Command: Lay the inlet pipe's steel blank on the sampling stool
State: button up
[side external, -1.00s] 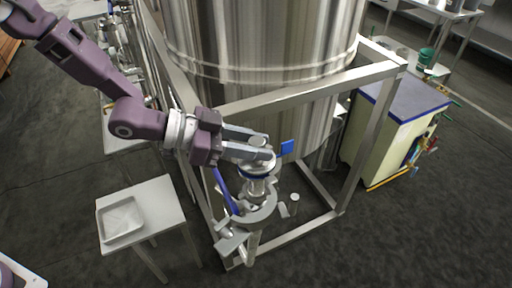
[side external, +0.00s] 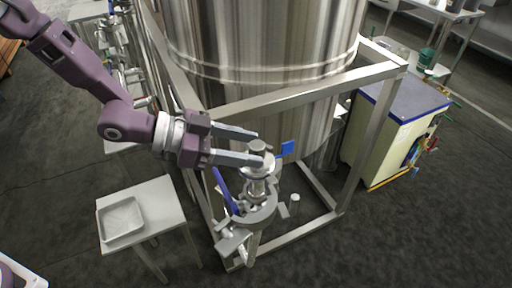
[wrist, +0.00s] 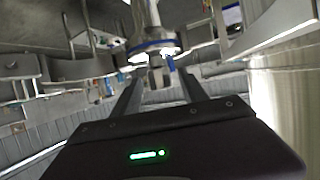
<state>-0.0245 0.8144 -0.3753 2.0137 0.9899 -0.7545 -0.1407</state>
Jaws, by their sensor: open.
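The inlet pipe (side external: 257,187) stands upright below the tank, with a round steel piece (side external: 258,146) on its top end that looks like the blank. In the wrist view a steel upright with a blue ring (wrist: 152,46) shows beyond and between my spread fingers (wrist: 158,88). The stool (side external: 169,197), likely the sampling stool, stands lower left with a shallow tray (side external: 121,219) on it.
The steel tank (side external: 260,60) and its frame (side external: 300,92) rise close behind my gripper. A blue handle (side external: 223,190) and a blue tab (side external: 288,148) flank the pipe. A cream cabinet (side external: 385,140) stands right. The stool top is clear beside the tray.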

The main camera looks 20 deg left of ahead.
jog(key=s+a+r+n+t+y, duration=0.25)
jog(key=a+r+y, duration=0.3)
jog(key=a, duration=0.55)
jog(key=s+a+r+n+t+y, duration=0.1)
jog(key=s+a+r+n+y, duration=0.15)
jog(key=a+r+y, duration=0.55)
jog(key=s+a+n+g, duration=0.2)
jog(key=s+a+n, duration=0.3)
jog(key=s+a, duration=0.3)
jog(key=s, duration=0.3)
jog(key=shift+s+r+n, duration=0.3)
jog(key=shift+s, duration=0.05)
jog(key=shift+o, duration=0.4)
jog(key=s+d+n+g+h, duration=0.1)
jog(key=s+n+g, duration=0.1)
jog(key=s, duration=0.8)
jog(key=shift+d+f, duration=0.35)
jog(key=shift+w, duration=0.1)
